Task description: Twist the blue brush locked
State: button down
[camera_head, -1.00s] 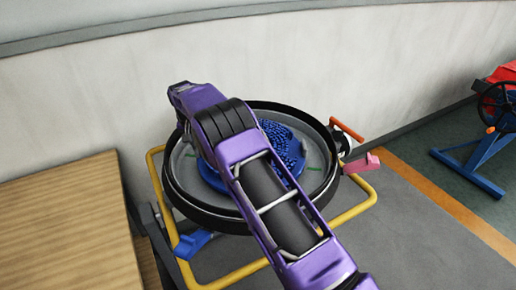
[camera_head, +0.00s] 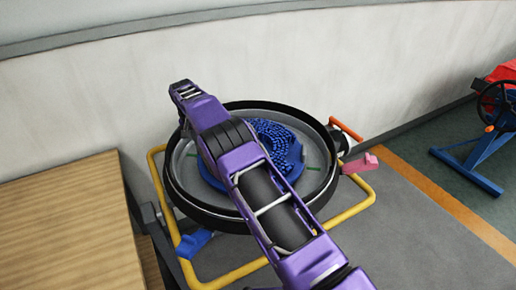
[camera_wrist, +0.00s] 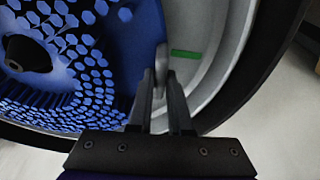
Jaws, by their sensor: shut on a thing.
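The blue brush (camera_head: 275,148) is a round disc with tufted bristles, lying inside a round black-rimmed tank (camera_head: 325,190). My purple arm covers its left part in the head view. In the wrist view the brush (camera_wrist: 85,60) fills the left side, with a dark hole near its middle. My gripper (camera_wrist: 163,75) is shut on a small grey tab (camera_wrist: 161,58) at the brush's edge. A green mark (camera_wrist: 187,54) sits on the grey tank wall just right of the tab, apart from it.
A yellow tube frame (camera_head: 365,195) surrounds the tank. An orange handle (camera_head: 346,129), a pink lever (camera_head: 360,163) and a blue pedal (camera_head: 193,243) stick out from it. A wooden surface (camera_head: 65,220) stands left; a pale wall (camera_head: 380,60) is close behind.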

jog(key=c, duration=0.8)
grip_release()
jog(key=shift+o, duration=0.2)
jog(key=shift+f, duration=0.1)
jog(key=v, duration=1.7)
jog(key=shift+r, duration=0.3)
